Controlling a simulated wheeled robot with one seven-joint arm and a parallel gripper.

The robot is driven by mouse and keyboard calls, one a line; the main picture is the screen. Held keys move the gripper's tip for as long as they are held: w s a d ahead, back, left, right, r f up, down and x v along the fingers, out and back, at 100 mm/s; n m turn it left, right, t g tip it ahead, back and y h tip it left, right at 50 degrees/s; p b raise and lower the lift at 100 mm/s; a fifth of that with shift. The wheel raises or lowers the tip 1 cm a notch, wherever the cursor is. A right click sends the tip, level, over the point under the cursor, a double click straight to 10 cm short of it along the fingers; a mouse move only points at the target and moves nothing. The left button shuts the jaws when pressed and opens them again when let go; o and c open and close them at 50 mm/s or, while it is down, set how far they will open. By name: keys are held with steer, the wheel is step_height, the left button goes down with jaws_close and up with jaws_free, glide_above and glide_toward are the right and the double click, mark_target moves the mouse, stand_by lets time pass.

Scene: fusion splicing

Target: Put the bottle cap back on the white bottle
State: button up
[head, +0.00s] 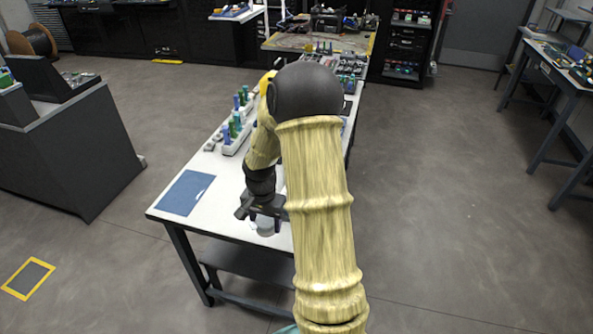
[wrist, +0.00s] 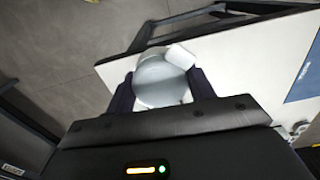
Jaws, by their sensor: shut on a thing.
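My gripper (head: 260,211) is low over the near end of the white table. In the wrist view my gripper (wrist: 161,92) has its two dark fingers on either side of a round grey bottle cap (wrist: 158,80) and is shut on it. The cap also shows as a small grey shape under the gripper in the head view (head: 265,229). A white shape (wrist: 180,57) shows partly behind the cap and looks like the white bottle. Most of it is hidden, so I cannot tell whether the cap touches it.
The white table (head: 225,222) carries a blue mat (head: 186,192) at its near left corner. A white rack (head: 238,135) with green and blue bottles stands farther along the left edge. My arm hides much of the table's right side. The table's near edge is close to my gripper.

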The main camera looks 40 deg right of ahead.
steer(key=w+a+f+n, duration=0.2)
steer(key=a+f+n, duration=0.8)
steer(key=f, duration=0.5)
steer(key=a, duration=0.2)
steer(key=shift+w+a+f+n, duration=0.15)
steer(key=shift+a+f+n, duration=0.15)
steer(key=shift+a+n, duration=0.1)
steer(key=shift+w+a, duration=0.1)
